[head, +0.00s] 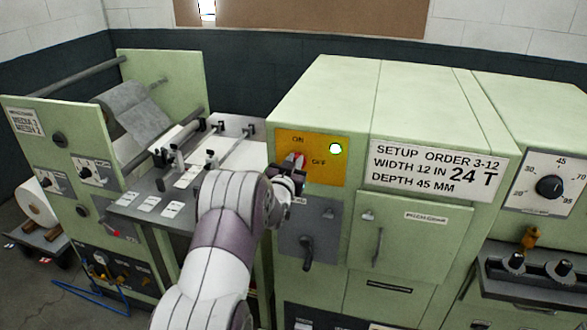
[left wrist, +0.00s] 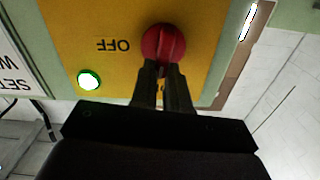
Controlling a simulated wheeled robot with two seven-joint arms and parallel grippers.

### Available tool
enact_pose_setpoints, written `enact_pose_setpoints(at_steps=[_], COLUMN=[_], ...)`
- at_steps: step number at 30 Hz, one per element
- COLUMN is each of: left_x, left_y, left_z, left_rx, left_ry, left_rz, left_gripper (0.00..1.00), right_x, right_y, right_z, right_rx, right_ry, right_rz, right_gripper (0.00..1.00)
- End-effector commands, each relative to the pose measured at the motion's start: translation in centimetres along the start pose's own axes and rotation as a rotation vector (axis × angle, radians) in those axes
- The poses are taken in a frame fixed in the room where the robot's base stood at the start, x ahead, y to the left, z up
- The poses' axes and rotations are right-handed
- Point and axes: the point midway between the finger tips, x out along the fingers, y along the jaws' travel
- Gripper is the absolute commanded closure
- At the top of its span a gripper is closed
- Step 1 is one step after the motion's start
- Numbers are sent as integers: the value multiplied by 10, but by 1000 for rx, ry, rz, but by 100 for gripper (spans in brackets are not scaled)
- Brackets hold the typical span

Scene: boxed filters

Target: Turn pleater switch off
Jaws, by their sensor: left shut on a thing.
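The pleater switch is a red rotary knob (left wrist: 163,43) on a yellow panel (head: 325,174) marked ON and OFF, on the front of the green machine (head: 328,107). My left gripper (head: 297,174) reaches the panel from the front and is shut on the red knob. The OFF label (left wrist: 113,45) is clear of the fingers. A round lamp (head: 335,149) beside the knob is lit pale green-white. My right gripper is not in view.
A grey lever handle (head: 307,252) sits below the panel. A cabinet door (head: 408,240) with a handle and a setup sign (head: 438,169) are to the right. A pleating bench (head: 185,180) with rollers stands to the left.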

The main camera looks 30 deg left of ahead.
Motion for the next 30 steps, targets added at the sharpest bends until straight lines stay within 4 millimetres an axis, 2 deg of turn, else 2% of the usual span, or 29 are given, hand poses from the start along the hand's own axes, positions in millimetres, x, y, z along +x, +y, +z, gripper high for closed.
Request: enact_pose_setpoints(at_steps=[1,30], left_x=[0,0], left_y=[2,18], left_z=[9,21], left_rx=[32,944], left_ry=[-1,-4], left_rz=[0,2], left_gripper=[100,100], right_x=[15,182], right_y=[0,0], right_z=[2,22], right_rx=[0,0], right_ry=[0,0], right_rz=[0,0], right_gripper=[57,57])
